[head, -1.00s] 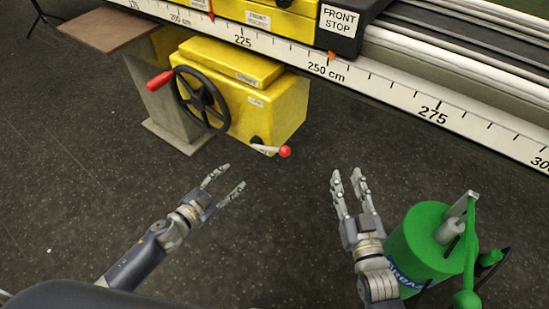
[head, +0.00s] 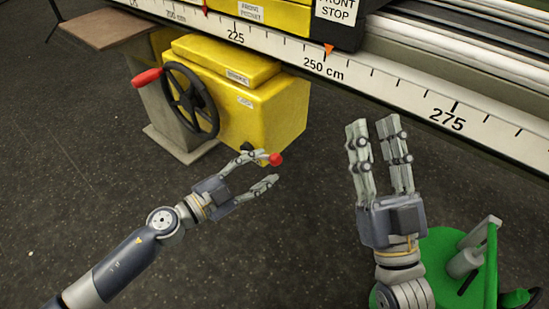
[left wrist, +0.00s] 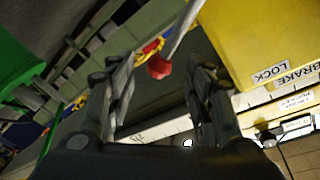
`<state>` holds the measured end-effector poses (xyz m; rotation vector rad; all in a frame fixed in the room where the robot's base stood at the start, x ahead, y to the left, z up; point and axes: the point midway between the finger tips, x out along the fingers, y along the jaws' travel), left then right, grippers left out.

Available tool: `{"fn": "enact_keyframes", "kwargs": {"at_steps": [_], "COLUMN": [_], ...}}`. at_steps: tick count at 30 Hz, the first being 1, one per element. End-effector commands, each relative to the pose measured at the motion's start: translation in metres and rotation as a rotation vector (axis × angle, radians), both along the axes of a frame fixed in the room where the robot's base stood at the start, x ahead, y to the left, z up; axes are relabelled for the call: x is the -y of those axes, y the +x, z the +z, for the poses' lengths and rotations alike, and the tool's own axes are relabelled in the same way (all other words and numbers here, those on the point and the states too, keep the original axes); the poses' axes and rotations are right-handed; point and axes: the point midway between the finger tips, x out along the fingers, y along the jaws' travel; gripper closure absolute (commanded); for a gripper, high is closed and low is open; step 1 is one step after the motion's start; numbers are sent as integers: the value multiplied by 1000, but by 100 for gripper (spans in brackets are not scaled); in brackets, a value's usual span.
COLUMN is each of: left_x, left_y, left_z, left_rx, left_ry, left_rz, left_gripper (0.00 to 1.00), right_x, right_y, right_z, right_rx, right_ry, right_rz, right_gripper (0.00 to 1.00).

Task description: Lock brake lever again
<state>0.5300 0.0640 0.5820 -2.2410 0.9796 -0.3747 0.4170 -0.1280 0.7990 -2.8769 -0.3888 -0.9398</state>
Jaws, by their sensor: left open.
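The brake lever's red knob (head: 275,159) sits at the low front of the yellow brake housing (head: 270,115). Most of its rod is hidden behind my left gripper in the head view. My left gripper (head: 267,168) is open, with its fingertips close by the knob. In the left wrist view the red knob (left wrist: 158,67) appears between the two spread fingers (left wrist: 160,78), and I cannot see contact. My right gripper (head: 373,126) is open and empty, well to the right.
A black handwheel (head: 190,101) with a red handle (head: 147,78) is on the housing's left side. A white measuring scale (head: 385,88) runs along the machine behind. A green device (head: 440,255) stands at lower right, by my right arm. Dark floor lies between my arms.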

Motion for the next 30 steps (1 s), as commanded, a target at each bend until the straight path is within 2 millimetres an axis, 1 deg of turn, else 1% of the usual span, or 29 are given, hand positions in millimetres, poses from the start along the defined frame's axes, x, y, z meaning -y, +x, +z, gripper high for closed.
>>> {"fn": "enact_keyframes", "kwargs": {"at_steps": [1, 3, 10, 15, 22, 28, 29, 30], "left_x": [7, 15, 34, 38, 38, 38, 38, 38], "left_y": [7, 15, 32, 36, 36, 36, 35, 35], "left_z": [1, 1, 0, 0, 0, -1, -1, -1], "left_rx": [3, 3, 1, 0, 0, -1, -1, -2], "left_ry": [-2, 0, -1, 0, 0, -1, 0, -1], "left_rz": [1, 1, 1, 1, 1, 1, 1, 1], "left_gripper": [52, 52, 52, 52, 52, 98, 100, 100], "right_x": [0, 0, 0, 0, 0, 0, 0, 0], "right_y": [1, 2, 3, 4, 4, 4, 4, 4], "right_z": [-1, -2, -5, -5, -5, -6, -6, -5], "right_rx": [-7, -14, -29, -30, -31, -30, -30, -30], "right_ry": [-3, -4, -8, -9, -8, -8, -8, -8], "right_rz": [-1, -1, -1, -1, -2, -2, -2, -2], "right_gripper": [67, 67, 67, 67, 67, 67, 67, 67]}}
